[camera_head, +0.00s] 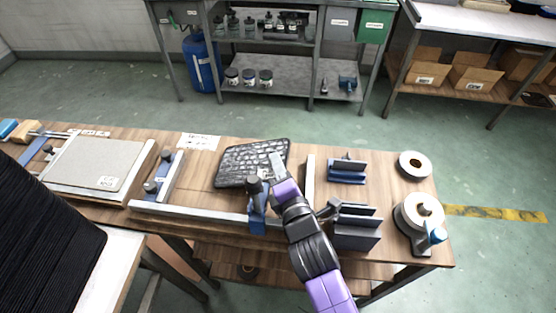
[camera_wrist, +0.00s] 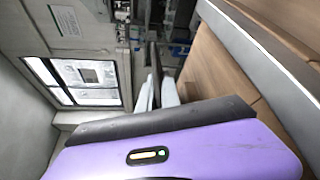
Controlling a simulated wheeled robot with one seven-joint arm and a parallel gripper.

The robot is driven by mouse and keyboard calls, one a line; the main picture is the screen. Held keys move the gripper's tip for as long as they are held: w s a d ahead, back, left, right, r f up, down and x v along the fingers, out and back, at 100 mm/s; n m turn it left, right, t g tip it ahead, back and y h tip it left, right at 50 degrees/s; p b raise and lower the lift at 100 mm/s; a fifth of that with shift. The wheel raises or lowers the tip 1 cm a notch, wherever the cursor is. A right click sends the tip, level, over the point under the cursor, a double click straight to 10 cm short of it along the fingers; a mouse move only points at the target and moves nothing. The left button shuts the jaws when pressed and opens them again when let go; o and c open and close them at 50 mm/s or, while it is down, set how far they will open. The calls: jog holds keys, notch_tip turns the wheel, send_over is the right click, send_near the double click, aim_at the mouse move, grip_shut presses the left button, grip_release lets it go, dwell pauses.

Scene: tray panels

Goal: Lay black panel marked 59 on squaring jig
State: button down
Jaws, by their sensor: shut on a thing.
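The black panel (camera_head: 240,165) has a pale grid-like pattern on its face and shows over the middle of the bench. A small pale patch near its right side is too small to read. My gripper (camera_head: 277,161) reaches in from the front and is shut on the panel's right part. In the wrist view the panel shows edge-on as a thin dark strip (camera_wrist: 153,58) between the fingertips (camera_wrist: 156,92). The squaring jig (camera_head: 195,212) has pale metal fences and blue clamps at its front and left. The panel is behind the front fence; I cannot tell whether it touches the bench.
A grey board (camera_head: 95,165) lies in another fixture at the left. Blue-grey slotted racks (camera_head: 355,226), a tape roll (camera_head: 414,164) and a tape dispenser (camera_head: 420,213) stand at the right. A blue clamp (camera_head: 258,212) rises close to my gripper. A paper label (camera_head: 199,141) lies at the back edge.

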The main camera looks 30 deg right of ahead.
jog(key=shift+s+a+f, duration=0.1)
jog(key=shift+a, duration=0.35)
jog(key=shift+r+p, duration=1.15)
jog(key=shift+r, duration=0.1)
jog(key=shift+d, duration=0.15)
jog(key=shift+r+p, duration=0.1)
jog(key=shift+p, duration=0.5)
jog(key=shift+s+a, duration=0.2)
jog(key=shift+s, duration=0.25)
jog(key=shift+f, duration=0.3)
